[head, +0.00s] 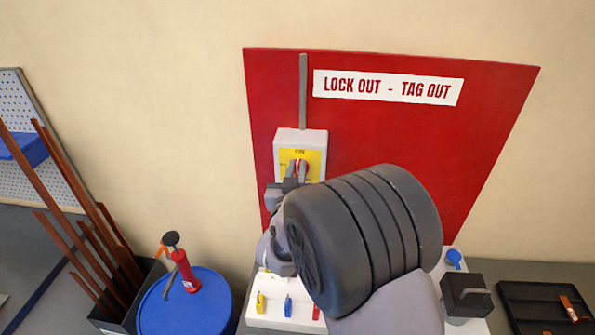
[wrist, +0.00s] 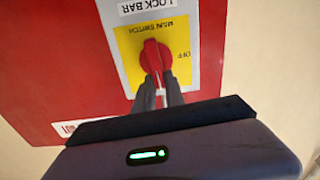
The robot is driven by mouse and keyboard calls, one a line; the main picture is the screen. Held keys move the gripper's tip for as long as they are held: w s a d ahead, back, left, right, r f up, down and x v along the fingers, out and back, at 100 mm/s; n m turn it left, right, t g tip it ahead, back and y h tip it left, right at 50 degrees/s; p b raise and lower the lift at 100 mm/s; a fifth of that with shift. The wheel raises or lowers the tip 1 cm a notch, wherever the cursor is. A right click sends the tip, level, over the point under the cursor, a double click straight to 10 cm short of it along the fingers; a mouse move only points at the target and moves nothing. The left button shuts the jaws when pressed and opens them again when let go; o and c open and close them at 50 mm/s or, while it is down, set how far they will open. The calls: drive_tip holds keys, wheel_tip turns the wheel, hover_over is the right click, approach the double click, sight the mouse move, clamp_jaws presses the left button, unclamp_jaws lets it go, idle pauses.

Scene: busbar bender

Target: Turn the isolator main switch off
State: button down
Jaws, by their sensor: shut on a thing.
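The isolator main switch is a grey box (head: 301,136) with a yellow plate (wrist: 130,45) and a red rotary knob (wrist: 152,56), mounted on the red board. In the wrist view the plate's lettering is upside down, and "OFF" reads at the knob's right. The knob's handle runs roughly up and down the picture, with a white mark at its lower end between my fingers. My gripper (wrist: 159,92) is shut on the knob's handle. In the head view the gripper (head: 297,172) reaches the knob from below, and my wrist hides the area below the box.
The red board (head: 400,140) carries a "LOCK OUT - TAG OUT" sign (head: 388,87). Below, a white surface (head: 262,312) holds coloured padlocks. A blue drum (head: 185,310) with a red pump-like tool (head: 186,272) and a bin of copper bars (head: 95,250) stand at left. A black tray (head: 545,308) lies at right.

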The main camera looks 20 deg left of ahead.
drive_tip(key=shift+s+a+f+n+b, duration=0.1)
drive_tip(key=shift+a+f+n+b, duration=0.4)
drive_tip(key=shift+n, duration=2.35)
drive_tip(key=shift+s+a+f+n+b, duration=0.1)
drive_tip(key=shift+a+f+n+b, duration=0.35)
drive_tip(key=shift+n, duration=2.35)
drive_tip(key=shift+s+a+f+n+b, duration=0.1)
drive_tip(key=shift+a+f+n+b, duration=0.4)
drive_tip(key=shift+n, duration=2.35)
drive_tip(key=shift+d+r, duration=0.1)
drive_tip(key=shift+d, duration=0.2)
drive_tip(key=c, duration=1.4)
unclamp_jaws()
drive_tip(key=shift+s, duration=0.1)
